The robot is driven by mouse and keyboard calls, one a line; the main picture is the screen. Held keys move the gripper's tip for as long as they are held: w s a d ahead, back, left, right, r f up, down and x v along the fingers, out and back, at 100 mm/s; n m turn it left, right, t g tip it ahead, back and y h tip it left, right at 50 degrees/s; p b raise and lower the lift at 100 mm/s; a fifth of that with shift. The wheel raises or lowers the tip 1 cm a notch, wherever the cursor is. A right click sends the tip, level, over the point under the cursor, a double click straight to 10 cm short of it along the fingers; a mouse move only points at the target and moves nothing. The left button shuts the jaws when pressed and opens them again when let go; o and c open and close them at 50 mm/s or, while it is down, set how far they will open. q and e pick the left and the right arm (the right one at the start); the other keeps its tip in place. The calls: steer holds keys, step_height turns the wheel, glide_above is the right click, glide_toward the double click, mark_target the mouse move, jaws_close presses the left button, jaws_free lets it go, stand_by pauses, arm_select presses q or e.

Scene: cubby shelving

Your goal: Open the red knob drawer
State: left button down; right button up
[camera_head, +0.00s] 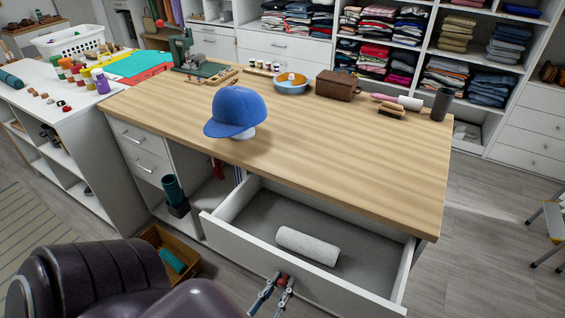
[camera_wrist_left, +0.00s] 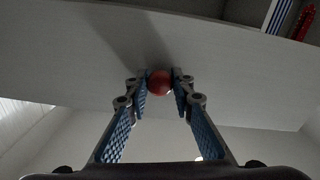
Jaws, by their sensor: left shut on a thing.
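The wide white drawer (camera_head: 352,287) under the wooden worktop is pulled out, and its grey inside shows in the head view. A white textured roll (camera_head: 308,246) lies in it. The red knob (camera_wrist_left: 159,83) is on the drawer's front face, seen close in the left wrist view. My left gripper (camera_head: 276,285) is at the drawer front, its blue padded fingers (camera_wrist_left: 160,86) shut around the red knob. My right gripper is not in view.
The worktop (camera_head: 350,150) holds a blue cap (camera_head: 236,110) near its left part, a blue bowl (camera_head: 291,83) and a brown box (camera_head: 338,86) at the back. A wooden crate (camera_head: 190,268) stands on the floor left of the drawer.

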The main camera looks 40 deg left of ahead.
arm_select(q)
steer(key=c, duration=1.7)
jaws_free()
steer(key=shift+o, duration=0.2)
steer(key=v, duration=1.2)
